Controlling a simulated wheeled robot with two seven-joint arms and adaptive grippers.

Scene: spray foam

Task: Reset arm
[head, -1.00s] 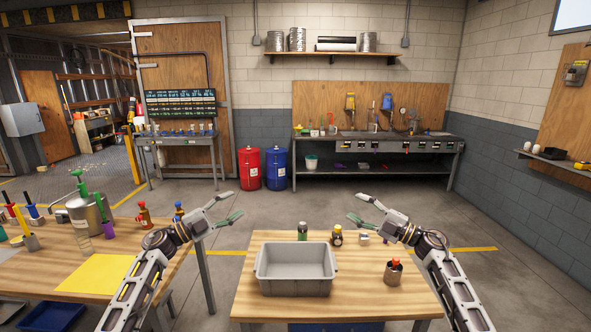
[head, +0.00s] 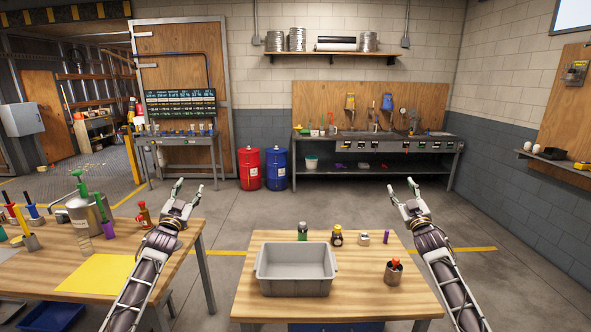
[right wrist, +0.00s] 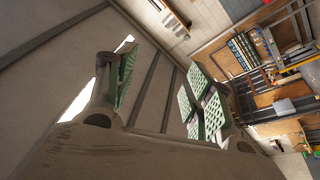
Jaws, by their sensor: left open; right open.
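My left gripper (head: 188,188) is open and empty. It is held up beside the right end of the left table, with its fingers pointing away from me.
The left table (head: 120,262) holds a metal sprayer (head: 84,216) and a yellow sheet (head: 95,274). Floor between the tables is clear.

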